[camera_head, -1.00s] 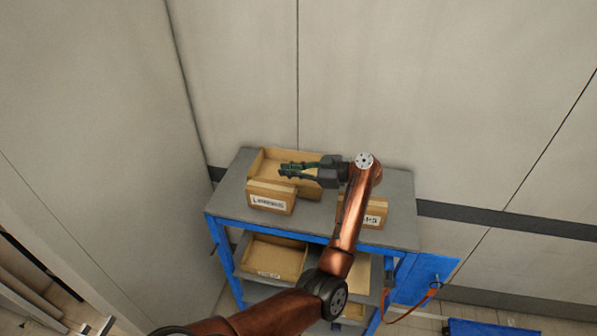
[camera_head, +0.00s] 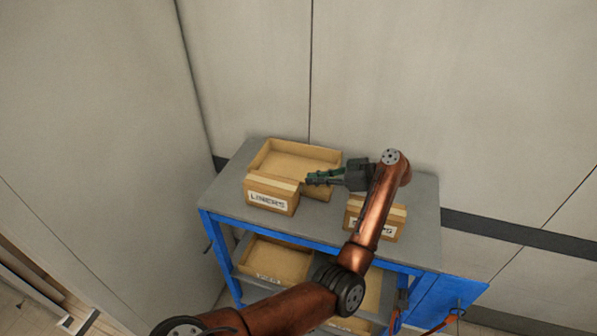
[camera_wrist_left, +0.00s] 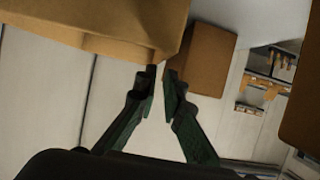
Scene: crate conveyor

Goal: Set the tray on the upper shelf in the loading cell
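The open brown cardboard tray (camera_head: 266,154) sits at the back of the blue-framed rack's grey upper shelf (camera_head: 222,192). My left gripper (camera_head: 308,179) appears in front of the tray's right part. In the left wrist view, the two dark green fingers (camera_wrist_left: 160,76) are separated by a narrow gap with nothing visible between them. Brown cardboard, probably the tray (camera_wrist_left: 95,25), fills the upper left there, close to the fingertips. Whether the fingers touch it is hard to tell. My right gripper is out of view.
A closed carton labelled LINERS (camera_head: 270,194) stands before the tray. Another carton (camera_head: 393,222) stands to the right, partly behind my left arm. A second open tray (camera_head: 275,262) is on the lower shelf. Walls stand close behind and left of the rack.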

